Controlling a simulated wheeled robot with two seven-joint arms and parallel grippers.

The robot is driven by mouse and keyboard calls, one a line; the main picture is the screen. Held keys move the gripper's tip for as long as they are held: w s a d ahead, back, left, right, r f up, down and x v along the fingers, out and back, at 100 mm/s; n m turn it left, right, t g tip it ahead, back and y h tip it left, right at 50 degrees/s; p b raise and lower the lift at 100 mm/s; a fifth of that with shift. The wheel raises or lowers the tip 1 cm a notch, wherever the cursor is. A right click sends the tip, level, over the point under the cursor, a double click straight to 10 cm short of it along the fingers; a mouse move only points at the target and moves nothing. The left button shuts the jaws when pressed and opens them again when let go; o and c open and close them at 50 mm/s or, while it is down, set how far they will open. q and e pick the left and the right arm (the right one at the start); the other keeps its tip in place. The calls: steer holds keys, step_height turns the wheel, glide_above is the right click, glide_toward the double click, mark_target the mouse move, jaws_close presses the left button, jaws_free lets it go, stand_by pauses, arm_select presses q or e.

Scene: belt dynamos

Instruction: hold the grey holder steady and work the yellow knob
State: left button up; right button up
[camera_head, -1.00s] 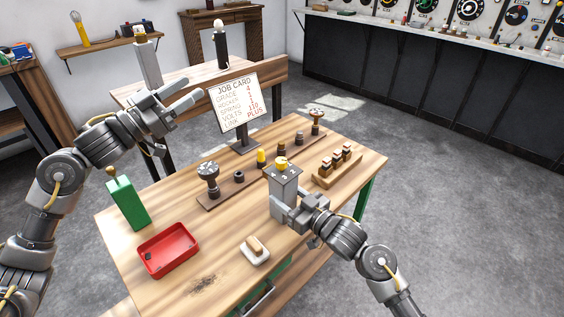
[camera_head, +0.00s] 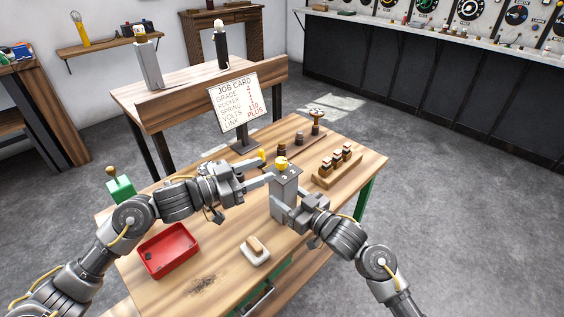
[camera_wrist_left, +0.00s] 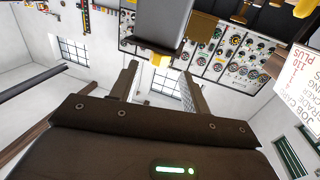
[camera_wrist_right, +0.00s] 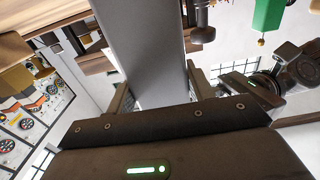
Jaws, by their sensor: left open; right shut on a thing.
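The grey holder (camera_head: 284,198) stands upright on the wooden table, with the yellow knob (camera_head: 281,163) on its top. My right gripper (camera_head: 285,212) is shut on the holder's lower part from the near right side. The holder's grey body fills the space between the jaws in the right wrist view (camera_wrist_right: 145,55). My left gripper (camera_head: 268,170) is open and empty, just left of the holder's top. In the left wrist view the knob (camera_wrist_left: 160,61) shows between and slightly beyond the two fingertips, apart from both.
A wooden block with several pegs (camera_head: 337,172) stands right of the holder. The job card (camera_head: 234,102) stands behind. My left arm hides part of the green box (camera_head: 121,188).

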mark_target(281, 160)
arm_select(q)
steer(key=x, duration=0.6)
steer(key=shift+w+d, duration=0.2)
steer(key=shift+d, duration=0.1)
steer(key=c, duration=1)
steer(key=shift+s+d+n+t+y, duration=0.1)
steer(key=shift+n+t+y, duration=0.65)
steer(key=shift+t, duration=0.25)
steer(key=shift+n+t+y, duration=0.65)
steer(key=shift+n+t, duration=0.1)
steer(key=shift+t, duration=0.15)
steer(key=o, duration=1)
